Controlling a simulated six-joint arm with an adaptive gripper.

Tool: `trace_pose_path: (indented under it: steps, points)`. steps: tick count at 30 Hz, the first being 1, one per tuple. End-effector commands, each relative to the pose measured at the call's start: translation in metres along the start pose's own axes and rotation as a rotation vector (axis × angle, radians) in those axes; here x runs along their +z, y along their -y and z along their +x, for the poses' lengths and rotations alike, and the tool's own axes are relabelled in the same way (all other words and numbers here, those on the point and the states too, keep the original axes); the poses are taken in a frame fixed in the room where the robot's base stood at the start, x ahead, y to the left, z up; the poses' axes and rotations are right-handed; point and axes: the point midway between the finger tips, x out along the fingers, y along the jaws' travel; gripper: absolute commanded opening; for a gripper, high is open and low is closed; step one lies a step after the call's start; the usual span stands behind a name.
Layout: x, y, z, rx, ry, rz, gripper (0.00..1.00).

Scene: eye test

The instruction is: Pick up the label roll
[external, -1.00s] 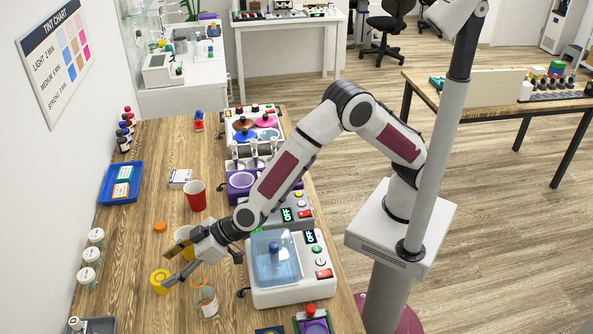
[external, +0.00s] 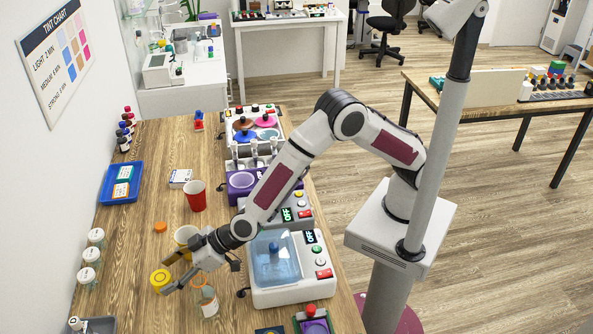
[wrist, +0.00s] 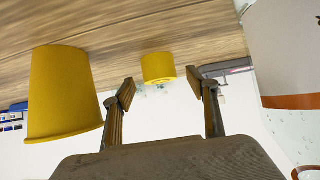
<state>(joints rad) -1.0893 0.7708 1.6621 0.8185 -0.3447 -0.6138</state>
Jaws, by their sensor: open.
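A short yellow cylinder (external: 160,281), apparently the label roll, sits on the wooden bench in the external view. My gripper (external: 173,273) is open beside it, with its fingers low and pointing left toward it. In the wrist view the yellow roll (wrist: 158,67) shows in line with the gap between the fingertips of my gripper (wrist: 160,88), a little beyond them. Nothing is held. Whether the fingertips reach its sides cannot be told.
A yellow cup (external: 186,236) stands close behind the gripper, and a clear jar with an orange band (external: 207,302) close in front. A white machine with a blue lid (external: 290,283) is at right. A red cup (external: 196,197) and blue tray (external: 121,184) stand farther back.

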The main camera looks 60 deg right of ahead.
Motion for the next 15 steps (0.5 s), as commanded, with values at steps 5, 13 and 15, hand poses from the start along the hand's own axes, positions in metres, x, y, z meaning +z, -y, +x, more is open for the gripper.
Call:
trace_pose_path:
  steps: [5,13,15]
  points:
    - [0.001,0.000,0.018,0.000,0.001,0.001,0.58]
    - [0.000,0.000,0.036,0.000,0.000,0.001,0.58]
    - [0.000,0.000,0.037,-0.001,0.000,0.001,0.58]
